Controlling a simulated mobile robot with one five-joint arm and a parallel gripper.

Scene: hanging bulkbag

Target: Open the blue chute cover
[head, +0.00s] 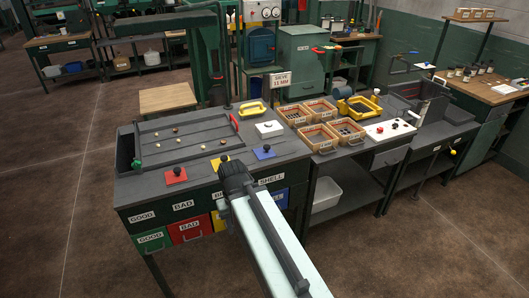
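The blue chute cover (264,153) is a flat blue square with a dark knob. It lies on the front right part of the dark sorting bench, behind the SHELL label. My gripper (229,168) is a dark shape at the end of my pale arm, over the bench's front edge. It is left of the blue cover and apart from it in the picture, close to the yellow cover (216,164). I see the gripper from behind, so its fingers and anything between them are hidden.
A red cover (175,174) with a dark knob lies further left. A white lidded box (269,129) stands behind the blue cover. A shallow sorting tray (187,140) holds small pieces. Wooden boxes (318,137) stand to the right. Coloured drawers (189,229) are below the front edge.

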